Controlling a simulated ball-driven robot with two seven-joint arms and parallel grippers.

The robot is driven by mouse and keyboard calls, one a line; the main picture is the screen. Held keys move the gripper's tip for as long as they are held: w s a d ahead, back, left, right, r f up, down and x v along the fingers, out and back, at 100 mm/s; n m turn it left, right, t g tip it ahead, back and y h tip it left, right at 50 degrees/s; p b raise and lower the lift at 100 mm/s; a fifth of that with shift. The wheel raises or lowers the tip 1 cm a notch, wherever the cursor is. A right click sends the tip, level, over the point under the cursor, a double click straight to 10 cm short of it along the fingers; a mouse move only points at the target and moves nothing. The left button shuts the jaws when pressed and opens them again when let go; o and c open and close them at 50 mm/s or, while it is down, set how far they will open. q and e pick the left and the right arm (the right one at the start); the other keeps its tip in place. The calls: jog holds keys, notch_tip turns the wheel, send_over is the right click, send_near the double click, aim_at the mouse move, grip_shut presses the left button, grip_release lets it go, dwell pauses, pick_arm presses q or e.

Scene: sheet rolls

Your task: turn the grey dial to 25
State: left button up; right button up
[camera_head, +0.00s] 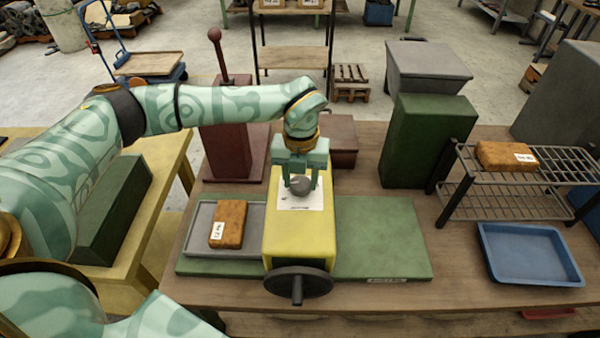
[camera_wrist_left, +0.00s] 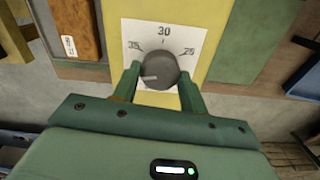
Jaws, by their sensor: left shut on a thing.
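The grey dial (camera_head: 299,185) sits on a white scale plate (camera_head: 312,200) on top of a yellow housing (camera_head: 299,240). My left gripper (camera_head: 300,181) reaches down from above, its two fingers closed on opposite sides of the dial. In the left wrist view the dial (camera_wrist_left: 158,71) lies between the fingertips of the left gripper (camera_wrist_left: 158,80). A pale mark on the dial points left and slightly down. The scale plate (camera_wrist_left: 190,30) reads 30 at the top and seemingly 25 at the right; the left number is hard to read. My right gripper is out of view.
A black handwheel (camera_head: 298,282) is on the housing's front. A grey tray (camera_head: 197,246) with an orange block (camera_head: 228,224) lies to its left. A dark red stand (camera_head: 227,150) and a green block (camera_head: 420,140) stand behind. A wire rack (camera_head: 515,195) and blue tray (camera_head: 530,255) are right.

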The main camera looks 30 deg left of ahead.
pick_arm(q)
jog(key=m, duration=0.1)
jog(key=m+p, duration=0.2)
jog(key=shift+r+m, duration=0.25)
jog(key=shift+m, duration=0.15)
jog(key=m+p, duration=0.2)
jog(key=m, duration=0.2)
jog(key=shift+w, duration=0.1)
jog(key=m+p, duration=0.2)
jog(key=m, duration=0.2)
jog(key=m+p, duration=0.1)
jog(key=m, duration=0.3)
jog(key=shift+a+m, duration=0.1)
jog(key=shift+m, duration=0.2)
jog(key=m+p, duration=0.1)
jog(key=m, duration=0.3)
jog(key=shift+w+m+p, duration=0.1)
jog(key=shift+m+p, duration=0.2)
jog(key=shift+p, duration=0.05)
jog(key=m, duration=0.3)
jog(key=shift+m+p, duration=0.3)
jog(key=shift+p, duration=0.1)
jog(key=m, duration=0.3)
jog(key=shift+m, duration=0.3)
jog(key=shift+f+m+p, duration=0.1)
jog(key=shift+m+p, duration=0.3)
jog(key=shift+m, duration=1.6)
jog(key=shift+w, duration=0.1)
